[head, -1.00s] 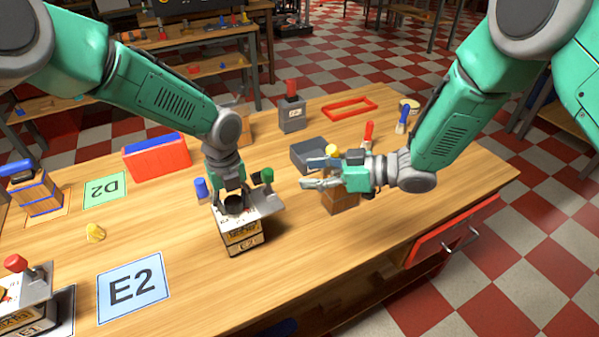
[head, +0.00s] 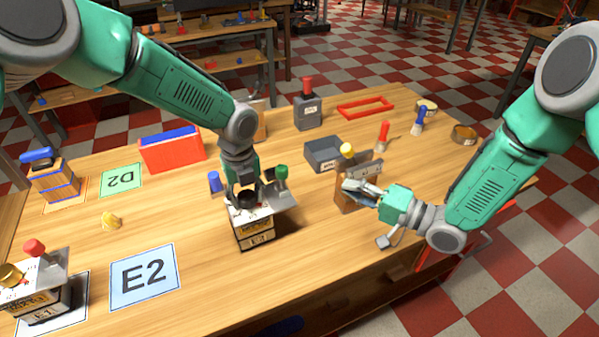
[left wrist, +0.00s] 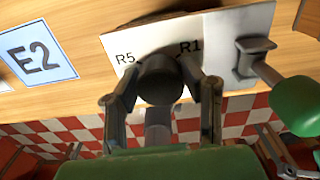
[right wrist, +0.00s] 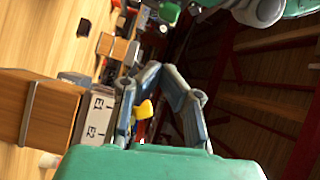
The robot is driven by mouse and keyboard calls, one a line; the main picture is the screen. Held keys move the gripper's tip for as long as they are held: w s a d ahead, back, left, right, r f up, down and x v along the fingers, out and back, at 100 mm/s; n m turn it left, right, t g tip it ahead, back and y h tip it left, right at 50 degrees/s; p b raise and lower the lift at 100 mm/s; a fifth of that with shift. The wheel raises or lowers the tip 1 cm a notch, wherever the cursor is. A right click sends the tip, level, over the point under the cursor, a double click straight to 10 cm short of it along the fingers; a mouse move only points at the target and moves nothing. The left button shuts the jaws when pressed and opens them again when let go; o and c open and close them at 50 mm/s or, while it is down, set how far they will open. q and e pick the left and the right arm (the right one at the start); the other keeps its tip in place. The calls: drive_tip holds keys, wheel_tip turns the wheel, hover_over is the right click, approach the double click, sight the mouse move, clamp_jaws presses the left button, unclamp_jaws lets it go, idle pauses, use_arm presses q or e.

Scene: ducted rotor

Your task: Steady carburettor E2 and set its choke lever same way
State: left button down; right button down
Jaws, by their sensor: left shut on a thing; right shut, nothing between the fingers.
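Carburettor E2 (head: 255,238), a boxy body with a pale top plate, stands upright on the bench. My left gripper (head: 244,196) comes down from above and is shut on its black round knob (left wrist: 160,80), between marks R5 and R1 in the left wrist view. The choke lever with a green knob (head: 281,172) stands at its right side; the green knob (left wrist: 296,105) is large in the left wrist view. My right gripper (head: 362,191) is shut and empty, right of E2, before a wooden block (head: 345,197). A white card (right wrist: 96,117) marked E1 and E2 shows in the right wrist view.
The blue E2 mat (head: 144,277) lies bare left of the carburettor. Carburettor E1 (head: 38,290), with a red-knobbed lever, stands far left. A yellow knob (head: 347,150) rises behind the block.

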sight(281, 179)
use_arm(q)
drive_tip(key=shift+a, duration=0.1)
use_arm(e)
drive_tip(key=w+a+m, duration=0.2)
drive_tip(key=w+a, duration=0.3)
drive_tip(key=a, duration=0.6)
drive_tip(key=shift+w+m+t, duration=0.15)
drive_tip(key=shift+m+t, duration=0.15)
drive_tip(key=shift+t, duration=0.1)
drive_tip(key=shift+a, duration=0.15)
drive_tip(key=shift+s+a+r, duration=0.1)
drive_tip(key=shift+s+a, duration=0.05)
drive_tip(key=shift+a, duration=0.3)
drive_tip(key=shift+s+a+r, duration=0.1)
drive_tip(key=shift+s+a, duration=0.05)
drive_tip(key=shift+a, duration=0.25)
